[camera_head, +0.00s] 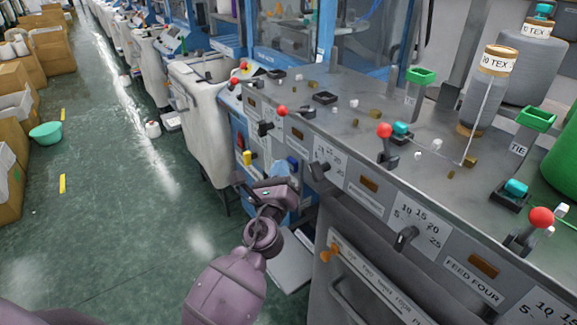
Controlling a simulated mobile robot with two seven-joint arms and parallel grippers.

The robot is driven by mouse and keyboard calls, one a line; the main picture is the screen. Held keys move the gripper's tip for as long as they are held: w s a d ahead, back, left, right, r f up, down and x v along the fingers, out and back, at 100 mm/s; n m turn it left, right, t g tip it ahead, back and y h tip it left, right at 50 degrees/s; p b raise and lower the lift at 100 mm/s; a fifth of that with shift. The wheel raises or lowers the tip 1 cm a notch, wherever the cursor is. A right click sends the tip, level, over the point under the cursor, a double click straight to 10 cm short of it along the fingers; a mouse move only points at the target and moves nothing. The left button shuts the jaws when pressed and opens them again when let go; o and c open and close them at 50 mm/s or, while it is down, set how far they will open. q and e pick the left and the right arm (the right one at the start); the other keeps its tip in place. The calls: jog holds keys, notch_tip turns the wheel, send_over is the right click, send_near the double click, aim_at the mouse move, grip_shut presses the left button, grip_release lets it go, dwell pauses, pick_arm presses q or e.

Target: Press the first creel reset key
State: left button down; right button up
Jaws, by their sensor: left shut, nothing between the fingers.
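A grey metal creel bench runs down the right side, with a sloped front panel (345,160). The panel carries amber rectangular keys or lamps (369,184), another amber one (484,265) nearer me, dark knobs (405,238) with number scales, and a "FEED FOUR" label (473,279). I cannot tell which piece is the first creel reset key. My left gripper (282,178) is shut and empty, in front of the panel's far part, by a small blue part (292,163). Its fingertips are hard to make out, and contact with the panel cannot be told. My right gripper is not in view.
Red-balled levers (384,131) stand along the bench top. Grey yarn cones (487,90) and green-topped posts (421,76) stand at the right. A white bin (200,120) stands beyond my gripper.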

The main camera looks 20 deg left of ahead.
pick_arm(q)
jog(key=s+a, duration=0.3)
jog(key=s, duration=0.2)
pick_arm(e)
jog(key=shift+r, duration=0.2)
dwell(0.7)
pick_arm(q)
jog(key=shift+s, duration=0.1)
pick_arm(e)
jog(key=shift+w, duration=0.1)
